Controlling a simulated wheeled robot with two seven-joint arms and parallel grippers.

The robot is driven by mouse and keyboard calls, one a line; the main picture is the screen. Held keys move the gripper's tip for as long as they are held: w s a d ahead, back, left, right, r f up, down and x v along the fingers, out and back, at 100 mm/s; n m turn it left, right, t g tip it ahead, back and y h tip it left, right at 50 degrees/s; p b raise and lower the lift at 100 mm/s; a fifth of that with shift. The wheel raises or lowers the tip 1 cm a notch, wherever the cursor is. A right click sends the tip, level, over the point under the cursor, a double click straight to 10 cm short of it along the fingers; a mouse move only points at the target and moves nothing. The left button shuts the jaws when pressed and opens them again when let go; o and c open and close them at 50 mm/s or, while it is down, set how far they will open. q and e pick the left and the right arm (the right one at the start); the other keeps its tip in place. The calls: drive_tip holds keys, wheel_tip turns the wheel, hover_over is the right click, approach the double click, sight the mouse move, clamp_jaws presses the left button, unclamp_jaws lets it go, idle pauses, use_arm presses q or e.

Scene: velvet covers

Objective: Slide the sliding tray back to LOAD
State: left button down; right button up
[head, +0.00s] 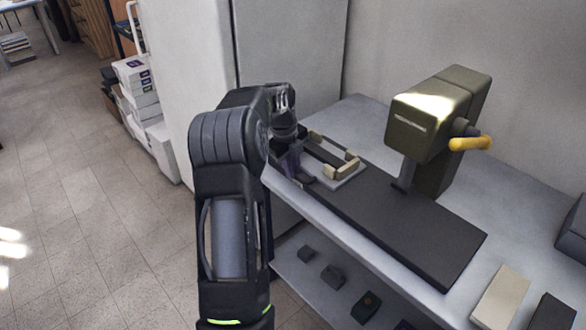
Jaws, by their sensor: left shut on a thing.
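The sliding tray (338,182) is a light grey plate with cream corner blocks. It sits at the far left end of a long dark track (405,228) on the grey bench. My left gripper (293,170) is at the tray's near left side, pointing down, and is shut on the tray there. My gripper and wrist hide the exact grip point and part of the tray's left edge. I cannot read a LOAD mark. My right gripper is not in view.
An olive press (440,125) with a yellow handle (470,143) stands behind the track. A cream block (501,296) and dark boxes lie at the bench's right. A lower shelf (310,284) holds several small dark items. The track right of the tray is clear.

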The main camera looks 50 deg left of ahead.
use_arm(q)
drive_tip(key=shift+a+r, duration=0.1)
drive_tip(key=shift+a, duration=0.2)
drive_tip(key=c, duration=1.7)
unclamp_jaws()
drive_tip(key=shift+o, duration=1.2)
wheel_tip(320, 180, up, 8)
drive_tip(key=s, duration=0.1)
drive_tip(key=shift+s+f, duration=0.2)
drive_tip(key=shift+f, duration=0.05)
drive_tip(key=shift+d, duration=0.1)
